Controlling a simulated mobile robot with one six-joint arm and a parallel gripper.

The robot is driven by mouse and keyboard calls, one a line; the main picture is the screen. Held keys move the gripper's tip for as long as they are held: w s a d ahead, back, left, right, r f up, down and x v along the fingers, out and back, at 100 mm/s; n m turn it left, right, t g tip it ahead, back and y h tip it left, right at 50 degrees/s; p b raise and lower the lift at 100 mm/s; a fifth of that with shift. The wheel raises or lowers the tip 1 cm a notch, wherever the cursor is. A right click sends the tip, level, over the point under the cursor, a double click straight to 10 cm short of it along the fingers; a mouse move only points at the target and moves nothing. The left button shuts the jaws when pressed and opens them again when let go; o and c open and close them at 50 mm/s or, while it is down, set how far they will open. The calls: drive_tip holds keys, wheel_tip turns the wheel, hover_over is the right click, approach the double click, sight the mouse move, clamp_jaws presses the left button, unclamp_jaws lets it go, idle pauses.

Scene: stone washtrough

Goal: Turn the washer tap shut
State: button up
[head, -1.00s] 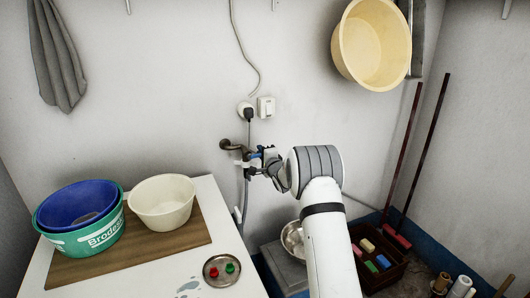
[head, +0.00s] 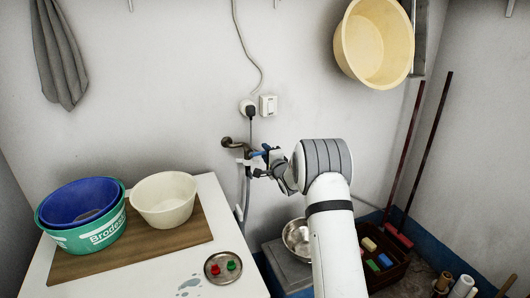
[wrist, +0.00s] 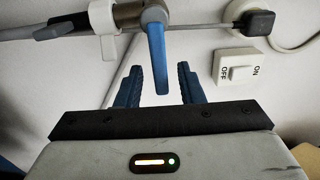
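The washer tap (head: 235,144) is a metal tap on the wall above the white top, with a hose below it. In the wrist view the metal tap body (wrist: 125,14) runs across the top, with a blue lever (wrist: 156,60) pointing down in the picture. My gripper (wrist: 158,78) is open, its two blue fingers either side of the lever's lower end. A gap shows between the lever and each finger. In the head view my gripper (head: 268,158) is just right of the tap, and its fingers are small and hard to make out.
A switch (head: 268,105) and a plugged socket (head: 248,108) with a cable are above the tap. A green tub (head: 75,238), a cream bowl (head: 164,202) and a small dish (head: 212,277) are on the white top. A metal bowl (head: 296,238) stands below my arm.

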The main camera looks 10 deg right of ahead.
drive_tip(key=s, duration=0.2)
drive_tip(key=s+d, duration=0.1)
drive_tip(key=s, duration=0.2)
drive_tip(key=s+r+n+g+h+p, duration=0.1)
drive_tip(key=s+r+n+g+h, duration=0.45)
drive_tip(key=s, duration=1.05)
drive_tip(key=s+a+n+g, duration=0.1)
drive_tip(key=s+n+g, duration=0.2)
drive_tip(key=s, duration=0.8)
drive_tip(key=s+a+r+n+g+y+p, duration=0.1)
drive_tip(key=s+a+n+g, duration=0.1)
drive_tip(key=s, duration=1)
drive_tip(key=s+a+r+n+g+y+p, duration=0.1)
drive_tip(key=s+n+g, duration=0.3)
drive_tip(key=s, duration=0.8)
drive_tip(key=shift+a+n, duration=0.5)
drive_tip(key=shift+n, duration=0.25)
